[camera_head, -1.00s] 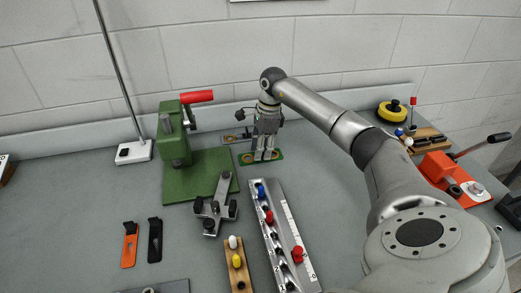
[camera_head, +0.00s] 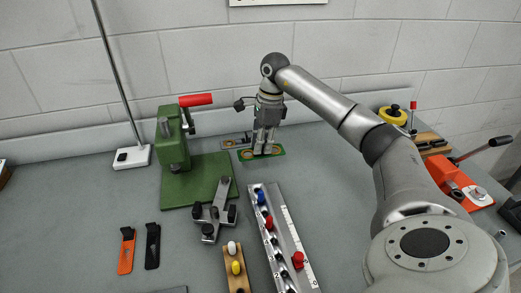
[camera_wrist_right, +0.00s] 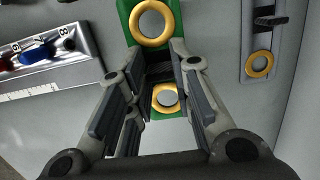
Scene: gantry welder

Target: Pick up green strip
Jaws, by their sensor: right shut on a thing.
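The green strip (camera_head: 277,152) lies near the back of the grey bench, with gold rings at its ends. My right gripper (camera_head: 264,150) points down over the strip's middle and is shut on it. In the right wrist view the strip (camera_wrist_right: 152,42) runs between the two fingers (camera_wrist_right: 158,80), with one ring beyond them and one ring between them. The strip's middle is partly hidden by the fingers. In the head view the strip appears at bench level; I cannot tell any small gap beneath it. My left gripper is not in view.
A grey strip (camera_head: 231,143) with a ring lies just behind the green one. A green press (camera_head: 174,140) with a red handle stands left. A numbered metal rail (camera_head: 283,240) with coloured pieces and a dark clamp piece (camera_head: 213,214) lie in front. The wall is close behind.

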